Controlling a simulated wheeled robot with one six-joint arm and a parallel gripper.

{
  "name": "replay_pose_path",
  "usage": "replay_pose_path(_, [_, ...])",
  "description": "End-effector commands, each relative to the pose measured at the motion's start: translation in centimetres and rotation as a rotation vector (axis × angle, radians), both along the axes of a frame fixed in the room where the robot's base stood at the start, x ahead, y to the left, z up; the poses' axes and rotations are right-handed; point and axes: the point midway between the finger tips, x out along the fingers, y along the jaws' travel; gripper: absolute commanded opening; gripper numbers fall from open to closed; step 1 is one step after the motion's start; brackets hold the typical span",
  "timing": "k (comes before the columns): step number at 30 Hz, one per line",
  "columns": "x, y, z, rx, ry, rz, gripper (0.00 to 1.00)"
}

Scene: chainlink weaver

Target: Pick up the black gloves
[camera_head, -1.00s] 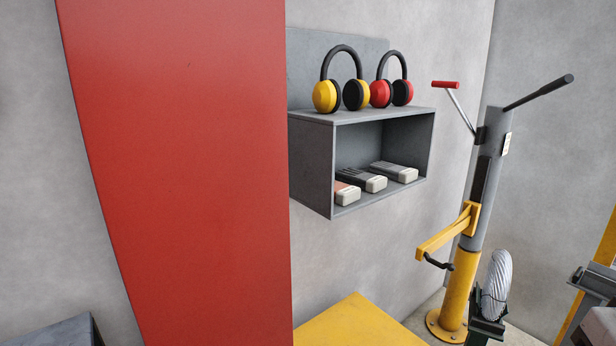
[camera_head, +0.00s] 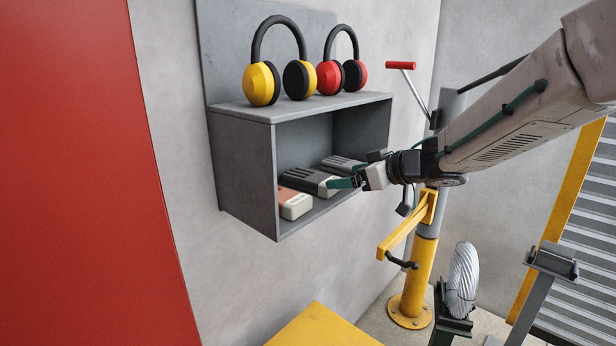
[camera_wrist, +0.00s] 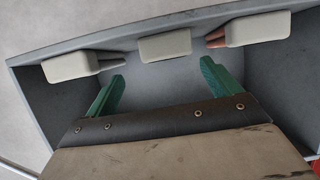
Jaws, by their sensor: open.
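Three folded pairs of gloves with pale cuffs lie in a row in the grey wall shelf. The middle pair, dark and apparently the black gloves (camera_head: 303,178), has its cuff facing outward; only that cuff (camera_wrist: 165,45) shows in the wrist view. An orange-red pair (camera_head: 294,202) lies to its left and a dark grey pair (camera_head: 342,164) to its right. My gripper (camera_head: 347,183) is open at the shelf mouth, its green fingers close to the middle cuff. In the wrist view the fingertips (camera_wrist: 163,70) spread either side of that cuff, with nothing gripped; contact cannot be told.
The shelf (camera_head: 243,165) has side walls and a top board close around the gloves. Yellow and red ear defenders (camera_head: 262,84) stand on top. A yellow-grey stand (camera_head: 420,260) is below my arm. A red panel (camera_head: 80,180) fills the left.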

Motion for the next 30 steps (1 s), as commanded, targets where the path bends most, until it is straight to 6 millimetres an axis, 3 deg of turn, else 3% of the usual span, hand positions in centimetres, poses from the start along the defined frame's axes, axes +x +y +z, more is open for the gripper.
replay_pose_path(13, [1.7,4.3,-1.8,0.015,0.018,0.056,0.89])
replay_pose_path(20, [3.7,6.7,-3.0,0.015,0.018,0.053,0.89])
replay_pose_path(28, [4.2,7.0,-3.2,0.013,0.016,0.050,0.89])
replay_pose_path(30, [4.2,7.0,-3.2,0.013,0.016,0.050,0.72])
